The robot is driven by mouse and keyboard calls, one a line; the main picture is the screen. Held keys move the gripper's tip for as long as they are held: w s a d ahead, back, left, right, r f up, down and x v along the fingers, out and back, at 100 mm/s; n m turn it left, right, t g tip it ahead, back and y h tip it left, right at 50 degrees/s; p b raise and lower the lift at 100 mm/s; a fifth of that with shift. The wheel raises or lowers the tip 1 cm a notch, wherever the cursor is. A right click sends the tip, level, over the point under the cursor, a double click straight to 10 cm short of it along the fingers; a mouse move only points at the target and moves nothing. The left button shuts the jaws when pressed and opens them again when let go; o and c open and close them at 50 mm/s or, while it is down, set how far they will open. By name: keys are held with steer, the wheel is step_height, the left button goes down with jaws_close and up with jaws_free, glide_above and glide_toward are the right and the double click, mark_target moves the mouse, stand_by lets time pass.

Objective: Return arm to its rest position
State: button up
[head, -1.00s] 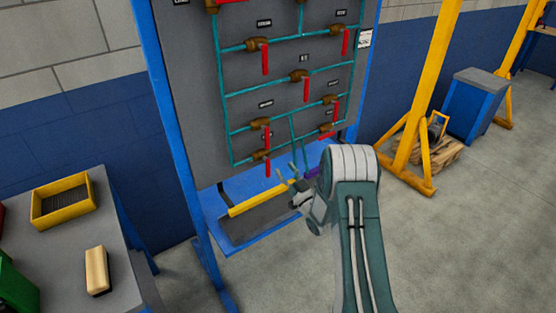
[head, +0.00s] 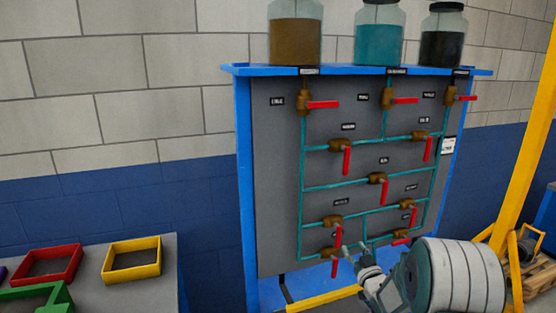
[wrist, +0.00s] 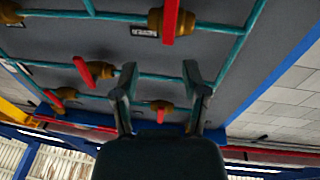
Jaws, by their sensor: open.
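My gripper (head: 354,247) is in front of the lower part of the grey valve panel (head: 270,190), and my arm reaches in from the lower right of the head view. In the wrist view my gripper (wrist: 160,80) has its two fingers spread apart with nothing between them. Past the fingers, a brown valve with a red handle (wrist: 162,105) shows against the panel, and whether the fingers touch anything there cannot be told. My arm hides part of the panel's lower right.
Jars with brown (head: 296,40), teal (head: 379,42) and dark (head: 442,46) contents stand on the blue frame (head: 243,150). Red valve handles stick out from teal pipes. A table with red (head: 75,262) and yellow (head: 158,262) bins is at left. A yellow post (head: 528,140) stands at right.

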steer(key=s+a+r+m+g+h, duration=0.2)
steer(key=s+r+g+h, duration=0.35)
steer(key=s+r, duration=0.75)
steer(key=s+a+f+g+y, duration=0.1)
steer(key=s+a+g, duration=0.1)
steer(key=s, duration=1.2)
steer(key=s+a+f+m+g+y, duration=0.1)
steer(key=s+a+g, duration=0.2)
steer(key=s, duration=1.1)
steer(key=shift+a+g, duration=0.25)
steer(key=shift+g, duration=1)
